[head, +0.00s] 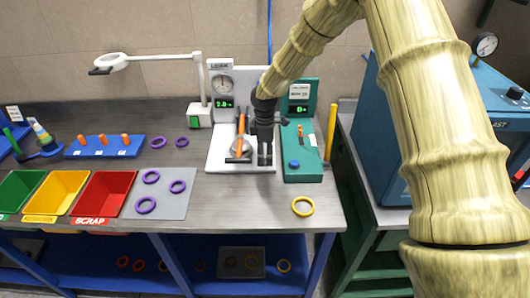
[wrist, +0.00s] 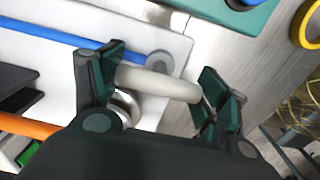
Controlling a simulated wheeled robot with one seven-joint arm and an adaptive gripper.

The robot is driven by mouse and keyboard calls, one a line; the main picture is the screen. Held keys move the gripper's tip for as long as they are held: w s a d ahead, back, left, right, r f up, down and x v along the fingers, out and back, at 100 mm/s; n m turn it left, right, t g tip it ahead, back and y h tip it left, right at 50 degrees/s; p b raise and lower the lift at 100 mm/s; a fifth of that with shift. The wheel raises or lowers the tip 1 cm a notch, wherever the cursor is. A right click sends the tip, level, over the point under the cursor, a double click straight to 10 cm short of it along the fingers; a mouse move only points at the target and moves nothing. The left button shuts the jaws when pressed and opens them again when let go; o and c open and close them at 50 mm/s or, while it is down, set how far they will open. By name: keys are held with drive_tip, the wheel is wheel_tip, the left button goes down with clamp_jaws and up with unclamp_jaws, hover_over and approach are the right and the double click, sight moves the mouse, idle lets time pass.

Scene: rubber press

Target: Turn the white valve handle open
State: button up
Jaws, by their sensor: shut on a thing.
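The white valve handle (wrist: 155,82) is a rounded off-white bar in the wrist view. It lies lengthwise between the two dark green finger pads of my gripper (wrist: 160,90), which is shut on it, with a pad at each end. A round metal part (wrist: 125,105) shows beneath the handle, partly hidden by my gripper. In the head view my gripper (head: 263,152) is over the right part of the white gauge station (head: 216,160), and the handle is hidden behind it.
An orange lever (head: 240,135) stands close left of my gripper. A green box (head: 303,172) with a blue button stands close right. A yellow ring (head: 303,206) lies near the front edge. A lamp (head: 199,90) and red, yellow and green bins (head: 103,193) are further left.

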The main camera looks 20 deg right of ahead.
sight(265, 149)
idle(0.3)
drive_tip(key=o, duration=0.7)
drive_tip(key=shift+o, duration=0.2)
drive_tip(key=shift+r, duration=0.1)
wheel_tip(265, 149, up, 12)
